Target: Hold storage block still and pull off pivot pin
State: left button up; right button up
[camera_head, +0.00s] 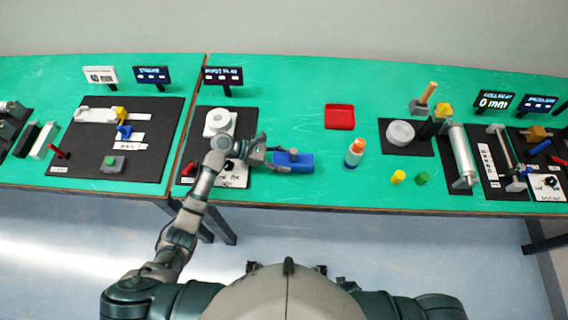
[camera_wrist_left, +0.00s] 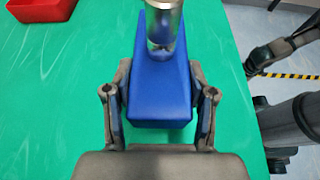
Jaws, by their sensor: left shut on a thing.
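The storage block (camera_head: 292,166) is blue and lies on the green table right of the black mat in the head view. In the left wrist view the blue block (camera_wrist_left: 160,92) sits between the fingers. A silver, shiny cylinder, seemingly the pivot pin (camera_wrist_left: 163,22), stands up from its top face, cut off by the upper edge. My left gripper (camera_head: 266,157) reaches the block from its left. In the left wrist view the gripper (camera_wrist_left: 160,108) is shut on the block, one finger on each side.
A red tray (camera_head: 340,117) lies behind the block. An orange-capped bottle (camera_head: 354,153) stands to its right, with yellow (camera_head: 398,177) and green (camera_head: 421,178) pieces farther right. A white round part (camera_head: 219,121) is on the mat behind my left forearm. The table edge is close in front.

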aim_at(284, 153)
pick_arm(q)
jog(key=shift+w+a+f+b, duration=0.1)
jog(key=shift+w+f+b, duration=0.15)
jog(key=shift+w, duration=0.55)
jog(key=shift+w+f+b, duration=0.1)
jog(key=shift+w+b, duration=0.2)
jog(key=shift+w, duration=0.45)
jog(key=shift+s+f, duration=0.1)
jog(key=shift+f, duration=0.7)
dwell(0.7)
